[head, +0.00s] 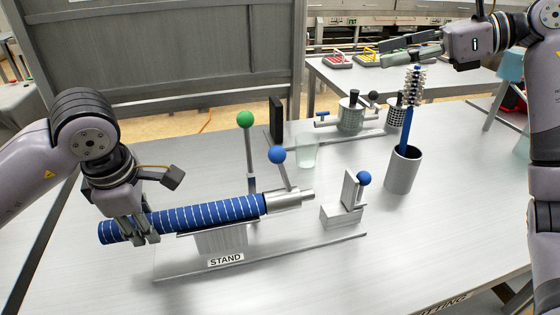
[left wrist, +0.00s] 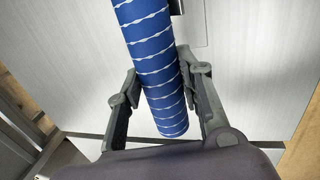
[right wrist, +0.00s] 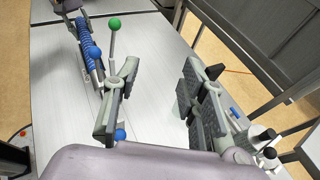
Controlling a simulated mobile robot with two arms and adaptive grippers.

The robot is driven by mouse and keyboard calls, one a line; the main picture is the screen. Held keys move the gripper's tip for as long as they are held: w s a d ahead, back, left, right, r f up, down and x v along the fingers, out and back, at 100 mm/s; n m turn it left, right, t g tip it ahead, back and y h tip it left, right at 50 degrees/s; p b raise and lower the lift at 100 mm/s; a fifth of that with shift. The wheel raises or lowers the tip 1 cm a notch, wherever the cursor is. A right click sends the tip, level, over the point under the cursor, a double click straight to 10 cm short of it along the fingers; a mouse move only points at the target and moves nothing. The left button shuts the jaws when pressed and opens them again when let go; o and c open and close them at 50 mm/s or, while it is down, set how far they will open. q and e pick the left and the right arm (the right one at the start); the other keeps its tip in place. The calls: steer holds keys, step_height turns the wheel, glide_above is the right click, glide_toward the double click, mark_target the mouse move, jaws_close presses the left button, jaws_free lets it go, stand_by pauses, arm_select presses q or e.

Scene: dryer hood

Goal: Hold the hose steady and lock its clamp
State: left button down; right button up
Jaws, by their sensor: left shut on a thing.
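A blue hose with white stripes (head: 205,217) lies on a grey stand (head: 222,240) labelled STAND. Its right end meets a metal pipe (head: 290,199). A lever with a blue ball (head: 277,155) rises tilted by this joint, and an upright lever with a green ball (head: 245,119) stands behind the hose. I cannot tell how either connects to the clamp. My left gripper (head: 140,230) is shut around the hose's left end; the hose (left wrist: 157,70) also shows between its fingers in the left wrist view. My right gripper (head: 388,53) is open and empty, high above the table's far right.
A grey block with a blue ball (head: 364,178) stands right of the pipe. A grey cup (head: 403,172) holds a blue-handled brush (head: 411,100). A clear glass (head: 307,150) and mesh canisters (head: 350,114) stand behind. The table's front right is clear.

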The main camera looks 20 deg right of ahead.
steer(key=a+f+n+g+h, duration=0.25)
steer(key=a+n+g, duration=0.25)
steer(key=a, duration=0.6)
steer(key=n+g+h, duration=0.4)
steer(key=h, duration=0.1)
glide_toward(280, 162)
steer(key=x, duration=0.3)
steer(key=w+x, duration=0.1)
steer(key=x, duration=0.6)
steer(key=shift+w+d+f, duration=0.2)
steer(key=shift+w+f, duration=0.1)
steer(key=shift+f, duration=0.35)
steer(key=shift+c, duration=0.4)
jaws_close()
